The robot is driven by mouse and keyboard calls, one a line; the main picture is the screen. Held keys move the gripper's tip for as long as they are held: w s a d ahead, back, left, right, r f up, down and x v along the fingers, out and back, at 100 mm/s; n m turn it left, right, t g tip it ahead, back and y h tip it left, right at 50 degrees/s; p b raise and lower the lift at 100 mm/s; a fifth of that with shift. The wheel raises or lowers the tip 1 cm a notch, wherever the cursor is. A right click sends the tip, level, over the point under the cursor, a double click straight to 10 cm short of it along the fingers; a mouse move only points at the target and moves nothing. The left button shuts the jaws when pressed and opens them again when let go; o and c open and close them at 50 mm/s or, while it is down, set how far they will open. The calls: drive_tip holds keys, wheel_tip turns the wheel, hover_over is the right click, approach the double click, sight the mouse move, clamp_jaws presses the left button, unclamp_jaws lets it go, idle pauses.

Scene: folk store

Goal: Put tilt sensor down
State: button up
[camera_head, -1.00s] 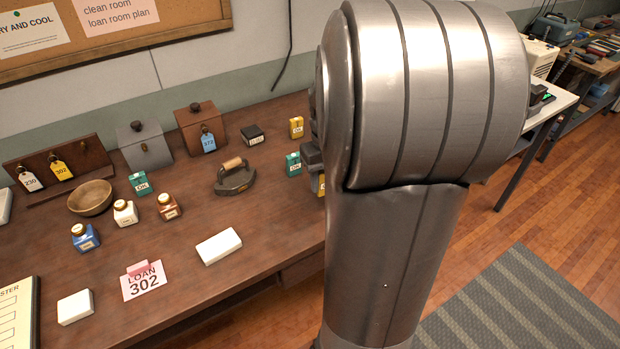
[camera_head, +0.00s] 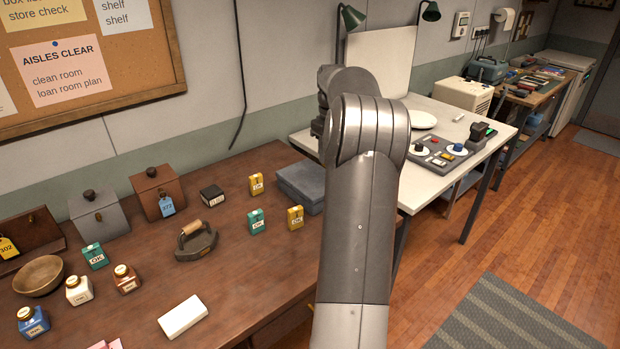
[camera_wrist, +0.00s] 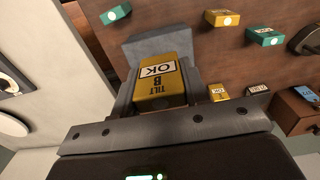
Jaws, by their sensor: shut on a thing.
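My gripper (camera_wrist: 158,72) is shut on a yellow tilt sensor (camera_wrist: 166,84) marked "TILT B" and "OK", seen in the wrist view. The sensor sits between the two grey fingers, its lettering upside down in that view. In the head view my arm hides the held sensor and the fingertips. A blue-grey block (camera_wrist: 150,43) shows just beyond the held sensor; a blue-grey block also lies at the right end of the brown table in the head view (camera_head: 297,184). I cannot tell whether the sensor touches anything.
The brown table (camera_head: 135,290) carries yellow sensors (camera_head: 295,217), teal sensors (camera_head: 256,221), a black box (camera_head: 212,195), a flat iron (camera_head: 196,242) and ink bottles. A white table (camera_head: 445,190) with a control panel (camera_head: 440,152) and lamp (camera_head: 349,18) stands right. A striped mat lies on the floor.

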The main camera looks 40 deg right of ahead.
drive_tip(key=d, duration=0.5)
hover_over(308, 178)
wheel_tip(308, 178, down, 6)
drive_tip(key=shift+s+f, duration=0.15)
drive_tip(key=shift+f, duration=2.05)
drive_tip(key=o, duration=1)
drive_tip(key=shift+f, duration=0.15)
